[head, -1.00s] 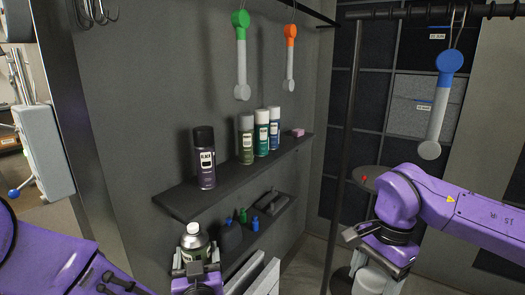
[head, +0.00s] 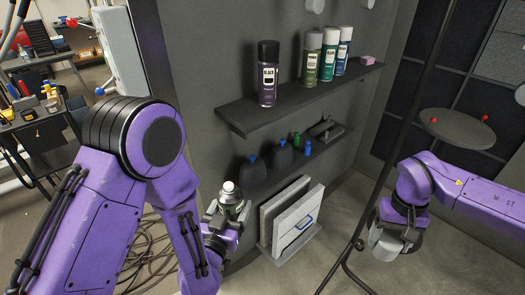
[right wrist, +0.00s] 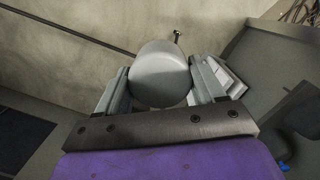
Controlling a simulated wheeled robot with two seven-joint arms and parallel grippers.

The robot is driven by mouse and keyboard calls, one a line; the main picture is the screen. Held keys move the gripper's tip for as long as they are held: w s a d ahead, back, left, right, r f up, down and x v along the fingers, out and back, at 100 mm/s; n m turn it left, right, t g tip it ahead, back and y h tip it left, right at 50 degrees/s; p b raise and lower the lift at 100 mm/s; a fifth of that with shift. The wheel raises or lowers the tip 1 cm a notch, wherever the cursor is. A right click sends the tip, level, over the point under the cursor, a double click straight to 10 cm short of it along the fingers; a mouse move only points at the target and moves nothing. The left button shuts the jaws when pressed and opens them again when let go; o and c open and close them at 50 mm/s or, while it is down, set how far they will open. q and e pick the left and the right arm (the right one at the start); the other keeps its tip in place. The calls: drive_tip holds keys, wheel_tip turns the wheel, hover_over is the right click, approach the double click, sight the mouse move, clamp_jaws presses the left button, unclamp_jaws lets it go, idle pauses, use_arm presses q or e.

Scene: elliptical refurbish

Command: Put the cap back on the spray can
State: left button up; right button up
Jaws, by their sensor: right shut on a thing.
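The spray can (head: 230,194) stands roughly upright in the head view, its silver dome top bare and its lower body hidden. My left gripper (head: 226,214) has its fingers on both sides of the can and holds it in front of the shelf wall. My right gripper (head: 385,236) is well to the right, with the pale grey cap (head: 384,250) below it. In the right wrist view the rounded cap (right wrist: 160,74) sits between both fingers of my right gripper (right wrist: 160,88), which is shut on it.
Capped spray cans, including a black one (head: 268,75), stand on the upper shelf (head: 300,95). Dark bottles (head: 282,154) stand on the lower shelf. Pale panels (head: 292,222) lean below. A thin dark pole (head: 385,120) rises near my right arm. A round table (head: 455,128) stands behind.

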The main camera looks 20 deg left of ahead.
use_arm(q)
drive_tip(key=d+f+m+g+h, duration=0.2)
drive_tip(key=d+m+g+h, duration=0.7)
drive_tip(key=d+h, duration=0.7)
drive_tip(key=d+m, duration=0.1)
drive_tip(key=m, duration=0.2)
drive_tip(key=shift+d+m+g, duration=0.25)
drive_tip(key=shift+m+g, duration=0.05)
drive_tip(key=shift+g, duration=0.1)
drive_tip(key=shift+s, duration=0.1)
use_arm(e)
drive_tip(key=a+r, duration=0.7)
drive_tip(key=a, duration=0.4)
drive_tip(key=a+r+m, duration=0.1)
drive_tip(key=a+r, duration=0.6)
drive_tip(key=a, duration=0.3)
drive_tip(key=shift+a+r, duration=0.35)
drive_tip(key=shift+a, duration=0.05)
drive_tip(key=shift+f, duration=2.05)
